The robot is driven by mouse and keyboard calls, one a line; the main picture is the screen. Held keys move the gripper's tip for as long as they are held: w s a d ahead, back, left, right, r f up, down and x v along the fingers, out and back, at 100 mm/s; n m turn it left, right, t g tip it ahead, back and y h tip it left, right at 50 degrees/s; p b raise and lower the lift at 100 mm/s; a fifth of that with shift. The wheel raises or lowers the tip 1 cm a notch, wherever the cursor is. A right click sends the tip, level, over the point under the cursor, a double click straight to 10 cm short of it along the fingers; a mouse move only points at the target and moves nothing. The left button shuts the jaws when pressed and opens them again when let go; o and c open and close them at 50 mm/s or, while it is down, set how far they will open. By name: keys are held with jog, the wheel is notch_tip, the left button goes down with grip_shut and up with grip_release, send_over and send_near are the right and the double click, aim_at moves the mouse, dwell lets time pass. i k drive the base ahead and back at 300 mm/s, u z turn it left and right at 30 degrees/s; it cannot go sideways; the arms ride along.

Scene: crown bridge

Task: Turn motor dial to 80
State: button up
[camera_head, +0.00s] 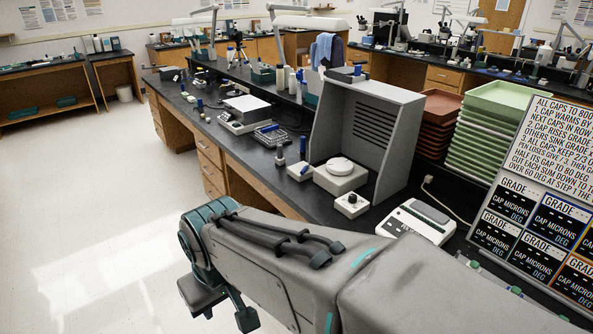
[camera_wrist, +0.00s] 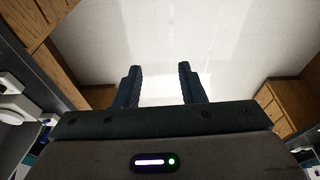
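A small white control box (camera_head: 351,205) with a dark knob on top stands on the dark bench, in front of a grey hooded enclosure. It may carry the motor dial; its markings are too small to read. Beside it is a white box with a round white disc (camera_head: 340,165). My gripper (camera_wrist: 158,85) is open and empty, its two dark fingers apart over the pale floor. In the head view my arm lies across the foreground, in front of the bench and apart from the control box.
The grey hood (camera_head: 376,128) stands behind the disc box. A white device with a display (camera_head: 419,220) sits to the right, near a grade board (camera_head: 540,190). Green trays (camera_head: 490,130) are stacked behind. Small bottles and another instrument stand leftward. The floor at left is clear.

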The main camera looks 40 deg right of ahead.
aim_at(352, 198)
jog(key=z, duration=0.65)
jog(key=i, duration=1.15)
jog(key=z, duration=0.85)
